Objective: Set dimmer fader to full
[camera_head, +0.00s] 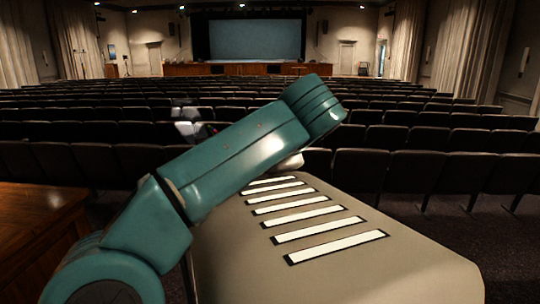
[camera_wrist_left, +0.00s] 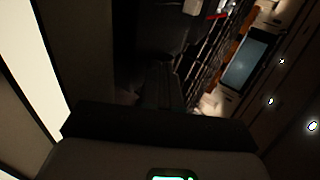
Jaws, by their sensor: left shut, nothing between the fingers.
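The mixing desk (camera_head: 400,270) is a beige slab in the head view, with a row of several white strips (camera_head: 336,247) in dark outlines. I cannot make out a fader knob or tell which strip is the dimmer. My teal left arm crosses above the desk's far left part and hides some of it. The fingertips of my left gripper are hidden in the head view. In the left wrist view, a grey body with a black edge (camera_wrist_left: 150,125) fills the bottom, seemingly part of my gripper, and a bright white strip (camera_wrist_left: 42,75) runs down the left. My left gripper is shut and empty.
A brown wooden table (camera_head: 40,225) stands at the left, close to my arm. Rows of dark seats (camera_head: 385,172) fill the hall beyond the desk, up to a stage with a large screen (camera_head: 255,40). The desk's near right part is clear.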

